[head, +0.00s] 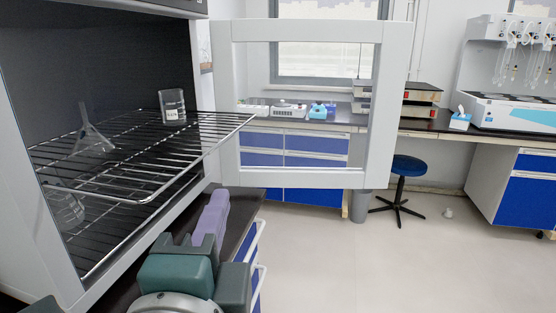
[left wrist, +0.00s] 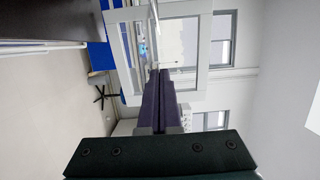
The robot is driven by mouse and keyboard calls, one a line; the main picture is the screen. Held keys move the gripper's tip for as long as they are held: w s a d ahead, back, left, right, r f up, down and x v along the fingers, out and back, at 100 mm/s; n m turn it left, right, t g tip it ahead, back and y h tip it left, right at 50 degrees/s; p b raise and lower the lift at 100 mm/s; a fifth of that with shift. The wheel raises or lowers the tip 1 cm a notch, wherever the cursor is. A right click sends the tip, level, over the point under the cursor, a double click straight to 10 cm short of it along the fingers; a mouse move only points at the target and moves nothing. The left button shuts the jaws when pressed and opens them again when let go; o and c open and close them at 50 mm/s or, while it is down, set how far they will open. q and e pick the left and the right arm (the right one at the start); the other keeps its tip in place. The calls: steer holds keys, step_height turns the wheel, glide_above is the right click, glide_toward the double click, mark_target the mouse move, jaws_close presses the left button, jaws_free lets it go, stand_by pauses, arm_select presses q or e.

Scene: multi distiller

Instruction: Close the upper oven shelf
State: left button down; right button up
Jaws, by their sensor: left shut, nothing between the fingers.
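The upper oven shelf (head: 222,122) is a wire rack pulled out past the front of the oven (head: 75,285). A glass beaker (head: 172,106) and a glass funnel (head: 90,138) stand on it. The lower wire shelf (head: 110,232) sits inside, with a glass flask (head: 66,210) partly hidden by the upper rack. The oven door (head: 224,100) with its window opening stands open. My left gripper (head: 217,198) is shut and empty, below and in front of the upper shelf's front edge, apart from it. Its purple fingers are together in the left wrist view (left wrist: 159,76). My right gripper does not show.
A dark counter (head: 243,203) with blue drawers lies under the oven. A blue stool (head: 408,166) stands on the open floor (head: 420,260). Lab benches with instruments line the back wall. The open door borders the shelf on the right.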

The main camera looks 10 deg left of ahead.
mark_target(119, 160)
arm_select(q)
steer(key=w+a+p, duration=0.2)
steer(key=w+a, duration=0.4)
steer(key=w, duration=0.2)
steer(key=shift+w, duration=0.25)
steer(key=shift+a, duration=0.1)
steer(key=a+b, duration=0.2)
steer(key=a, duration=1.1)
steer(key=shift+w, duration=0.2)
steer(key=shift+a, duration=0.4)
steer(key=shift+d+r, duration=0.1)
